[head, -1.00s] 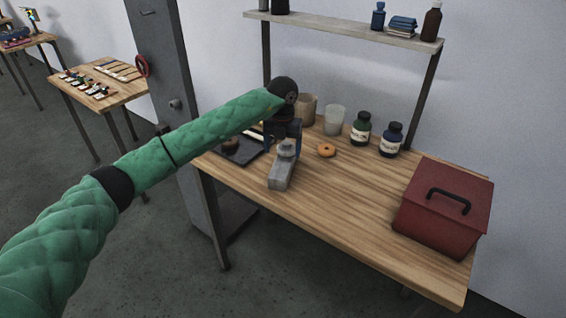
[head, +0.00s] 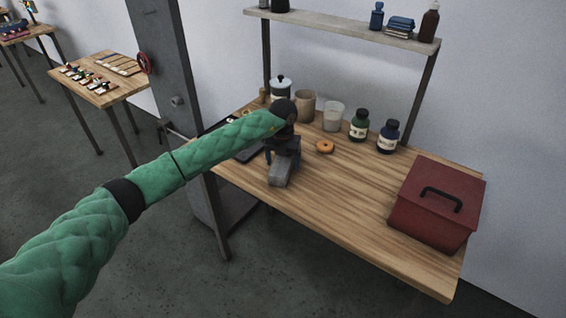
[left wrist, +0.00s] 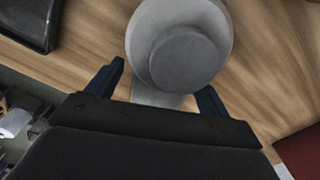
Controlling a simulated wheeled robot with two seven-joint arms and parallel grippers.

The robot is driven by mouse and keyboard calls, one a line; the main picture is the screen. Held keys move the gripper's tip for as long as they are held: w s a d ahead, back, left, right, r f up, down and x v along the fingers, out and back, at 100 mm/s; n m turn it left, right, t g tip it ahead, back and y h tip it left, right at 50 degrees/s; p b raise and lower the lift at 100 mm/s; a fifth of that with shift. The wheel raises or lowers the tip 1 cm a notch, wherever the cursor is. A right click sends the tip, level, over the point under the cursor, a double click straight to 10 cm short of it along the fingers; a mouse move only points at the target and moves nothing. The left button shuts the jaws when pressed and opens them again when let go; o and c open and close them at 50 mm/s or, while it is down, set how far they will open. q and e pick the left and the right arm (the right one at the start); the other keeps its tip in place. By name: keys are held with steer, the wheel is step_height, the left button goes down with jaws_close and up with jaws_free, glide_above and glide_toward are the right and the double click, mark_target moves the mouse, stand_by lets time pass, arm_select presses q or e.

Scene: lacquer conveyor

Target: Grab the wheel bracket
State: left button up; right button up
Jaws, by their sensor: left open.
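The wheel bracket appears to be the grey metal piece (head: 279,175) on the wooden workbench, with a block-like base toward the front edge. In the left wrist view its round grey top (left wrist: 180,45) fills the upper middle. My left gripper (head: 284,153) is over it, pointing down. Its two blue fingers (left wrist: 165,82) are open, one on each side of the grey piece, with a gap visible at the left finger. I cannot tell whether the right finger touches it. My arm and gripper hide part of the piece. My right gripper is not in view.
On the workbench (head: 350,210), an orange ring (head: 325,146) lies just right of the gripper. Cups and dark bottles (head: 388,137) stand behind. A dark tray (head: 247,152) is left, partly behind my arm. A red toolbox (head: 436,205) occupies the right end. The bench's front middle is clear.

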arm_select(q)
steer(key=c, duration=1.4)
steer(key=shift+c, duration=1)
steer(key=shift+r, duration=0.1)
